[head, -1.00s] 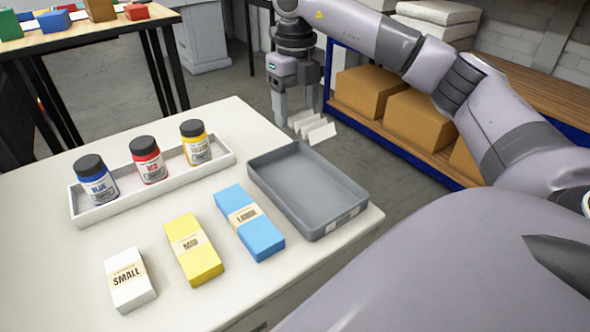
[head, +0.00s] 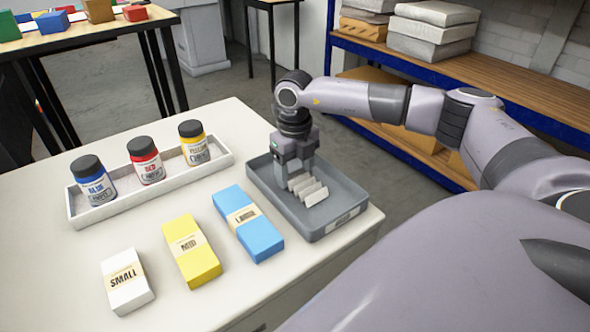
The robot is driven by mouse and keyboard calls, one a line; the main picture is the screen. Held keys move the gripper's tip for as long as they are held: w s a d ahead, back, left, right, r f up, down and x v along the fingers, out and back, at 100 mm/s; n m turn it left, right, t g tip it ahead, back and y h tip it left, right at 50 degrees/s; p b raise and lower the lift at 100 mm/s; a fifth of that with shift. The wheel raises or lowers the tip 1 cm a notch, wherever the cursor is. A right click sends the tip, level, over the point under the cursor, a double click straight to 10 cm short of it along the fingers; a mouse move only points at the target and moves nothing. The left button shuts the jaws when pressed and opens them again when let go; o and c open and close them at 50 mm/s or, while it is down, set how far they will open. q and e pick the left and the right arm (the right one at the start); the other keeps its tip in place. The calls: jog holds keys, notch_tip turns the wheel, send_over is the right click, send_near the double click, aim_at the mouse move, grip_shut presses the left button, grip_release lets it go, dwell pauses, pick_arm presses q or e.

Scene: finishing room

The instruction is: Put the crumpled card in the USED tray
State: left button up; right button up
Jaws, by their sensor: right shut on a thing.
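The crumpled card (head: 309,191) is a pale, pleated piece low over the grey tray (head: 336,221) in the head view. The tray stands at the table's right edge and has a small label on its front wall, too small to read. My right gripper (head: 296,180) points down inside the tray's outline and is shut on the card. I cannot tell whether the card touches the tray floor. My left gripper is not in view.
White, yellow and blue packs, SMALL (head: 127,281), MID (head: 192,251) and a third (head: 247,223), lie left of the tray. A white holder (head: 160,200) carries blue, red and yellow bottles. Blue-framed shelving (head: 500,90) stands behind.

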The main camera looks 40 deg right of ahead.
aim_at(295, 174)
jog(key=shift+f, duration=0.1)
jog(key=o, duration=1)
notch_tip(295, 174, up, 12)
jog(key=shift+r, duration=0.2)
dwell(0.3)
